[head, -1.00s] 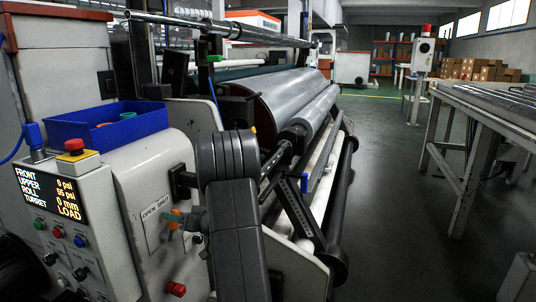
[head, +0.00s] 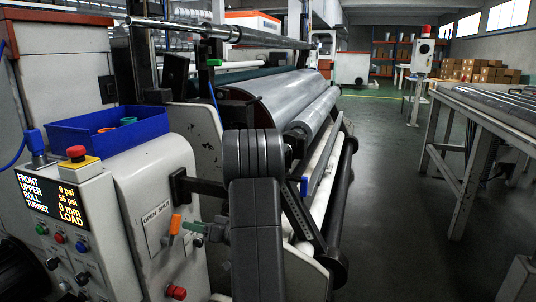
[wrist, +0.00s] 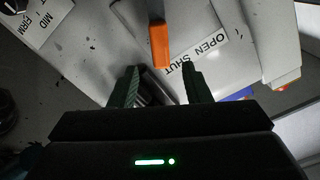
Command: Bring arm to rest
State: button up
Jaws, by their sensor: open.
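My gripper (head: 190,228) is in front of the machine's white side panel, just right of the orange lever (head: 175,224). In the wrist view my gripper (wrist: 160,84) has its two dark green fingers spread apart with nothing held between them. The orange lever (wrist: 159,44) lies beyond the fingertips there, beside the OPEN SHUT label (wrist: 195,55). In the head view the lever stands roughly upright next to that label (head: 156,216). My dark arm covers part of the machine's near end.
The control box (head: 60,220) with its lit display stands at the left. A blue bin (head: 105,135) sits on the machine, and a large silver roll (head: 285,100) extends behind my arm. Open floor (head: 400,190) lies to the right, before a roller table (head: 480,120).

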aim_at(177, 221)
jog(key=v, duration=0.6)
jog(key=b+x, duration=0.1)
jog(key=x, duration=1.3)
jog(key=shift+b, duration=0.3)
jog(key=shift+s+d+f+n+b, duration=0.2)
jog(key=shift+n+b, duration=0.1)
jog(key=shift+b, duration=0.4)
jog(key=shift+s+r+n+b, duration=0.3)
jog(key=shift+n+b, duration=0.3)
jog(key=shift+b, duration=0.5)
jog(key=shift+s+r, duration=0.1)
jog(key=shift+r, duration=0.1)
